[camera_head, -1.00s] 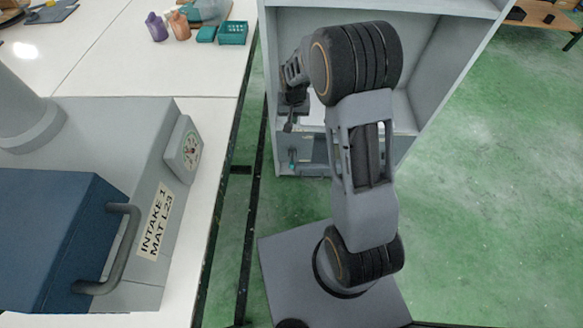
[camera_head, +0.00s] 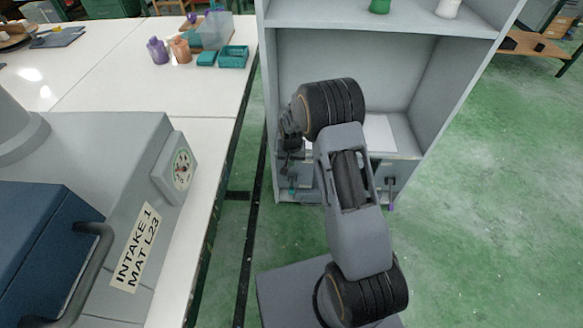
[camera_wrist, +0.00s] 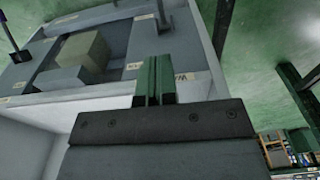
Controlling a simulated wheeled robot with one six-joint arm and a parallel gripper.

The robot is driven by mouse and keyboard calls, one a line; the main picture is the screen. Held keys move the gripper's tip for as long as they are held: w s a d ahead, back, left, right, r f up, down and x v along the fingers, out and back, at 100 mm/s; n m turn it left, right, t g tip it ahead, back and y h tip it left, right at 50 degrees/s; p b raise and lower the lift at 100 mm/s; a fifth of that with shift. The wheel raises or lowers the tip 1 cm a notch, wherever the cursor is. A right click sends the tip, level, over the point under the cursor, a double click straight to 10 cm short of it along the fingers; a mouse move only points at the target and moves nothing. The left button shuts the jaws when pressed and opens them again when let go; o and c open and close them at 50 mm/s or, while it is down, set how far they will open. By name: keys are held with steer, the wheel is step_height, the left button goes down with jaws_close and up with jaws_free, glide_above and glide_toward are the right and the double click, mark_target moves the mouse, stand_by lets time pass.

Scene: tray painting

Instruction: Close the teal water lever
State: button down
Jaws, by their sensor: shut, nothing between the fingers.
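The teal lever (camera_head: 291,184) shows only as a small teal tip low on the front left of the grey cabinet, just below my gripper in the head view. Most of it is hidden by my arm, and its angle cannot be told. My gripper (camera_wrist: 156,80) is shut and empty, with its green fingertips together over the cabinet's panel edge. A label starting with "WA" (camera_wrist: 187,76) lies right beside the fingertips in the wrist view. I cannot make out the teal lever for certain there.
A purple-tipped lever (camera_head: 391,195) hangs at the right of the cabinet front (camera_head: 405,172). A tan block (camera_wrist: 84,50) sits in a recess of the panel. The white table (camera_head: 215,130) stands left of the cabinet. Green floor is free to the right.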

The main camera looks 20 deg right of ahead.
steer(key=b, duration=0.3)
glide_toward(291, 188)
steer(key=f, duration=0.1)
steer(key=w+f, duration=0.1)
steer(key=f, duration=0.1)
steer(key=w+d+f, duration=0.1)
steer(key=f, duration=0.1)
steer(key=shift+w+f, duration=0.1)
steer(key=shift+s+a+f+b, duration=0.25)
steer(key=shift+s+f, duration=0.2)
steer(key=shift+f, duration=0.3)
steer(key=shift+s+a+f+b, duration=0.1)
steer(key=shift+s+f+b, duration=0.2)
steer(key=shift+s+f, duration=0.15)
steer(key=s+a+f+b, duration=0.1)
steer(key=s+f+b, duration=0.2)
steer(key=f, duration=0.7)
steer(key=shift+s+b, duration=0.25)
steer(key=shift+b, duration=0.95)
steer(key=shift+a+r, duration=0.1)
steer(key=shift+r, duration=0.1)
steer(key=shift+r+p, duration=0.55)
steer(key=shift+r, duration=0.15)
